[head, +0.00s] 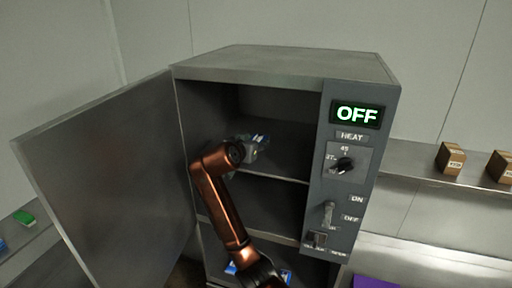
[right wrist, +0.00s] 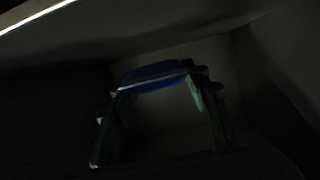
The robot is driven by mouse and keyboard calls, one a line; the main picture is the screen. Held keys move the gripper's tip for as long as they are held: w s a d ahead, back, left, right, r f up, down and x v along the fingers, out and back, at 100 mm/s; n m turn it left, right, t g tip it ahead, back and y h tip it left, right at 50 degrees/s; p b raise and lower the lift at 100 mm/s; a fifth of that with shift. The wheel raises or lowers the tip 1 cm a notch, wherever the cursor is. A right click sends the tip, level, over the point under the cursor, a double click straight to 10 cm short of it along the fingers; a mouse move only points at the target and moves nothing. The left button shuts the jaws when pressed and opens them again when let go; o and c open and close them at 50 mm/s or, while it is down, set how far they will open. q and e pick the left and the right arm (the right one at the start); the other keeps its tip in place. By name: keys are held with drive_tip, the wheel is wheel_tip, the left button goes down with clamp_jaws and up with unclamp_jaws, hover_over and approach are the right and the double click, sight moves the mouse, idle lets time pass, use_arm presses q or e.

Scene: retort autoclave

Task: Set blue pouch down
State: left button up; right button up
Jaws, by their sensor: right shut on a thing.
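The blue pouch (right wrist: 152,76) shows in the dark right wrist view between the two fingers of my right gripper (right wrist: 155,86), which is shut on it. In the head view my right arm reaches through the open front of the autoclave (head: 285,62). The right gripper (head: 250,149) is inside the upper compartment, above or near the shelf (head: 285,173). Only a small blue-and-white bit of the pouch (head: 263,139) shows there. I cannot tell whether the pouch touches the shelf. My left gripper is not in view.
The autoclave door (head: 100,180) stands wide open at left. The control panel (head: 350,180) at right reads OFF. Blue items (head: 232,268) lie low in the cabinet. Cardboard boxes (head: 451,158) stand on the right shelf. A green item (head: 24,217) lies at far left.

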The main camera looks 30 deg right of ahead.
drive_tip(key=f+p, duration=0.2)
drive_tip(key=f, duration=0.1)
drive_tip(key=shift+w+d, duration=0.1)
drive_tip(key=shift+w, duration=0.2)
drive_tip(key=shift+f, duration=0.2)
drive_tip(key=shift+s+f, duration=0.1)
drive_tip(key=shift+f, duration=0.15)
drive_tip(key=o, duration=1.2)
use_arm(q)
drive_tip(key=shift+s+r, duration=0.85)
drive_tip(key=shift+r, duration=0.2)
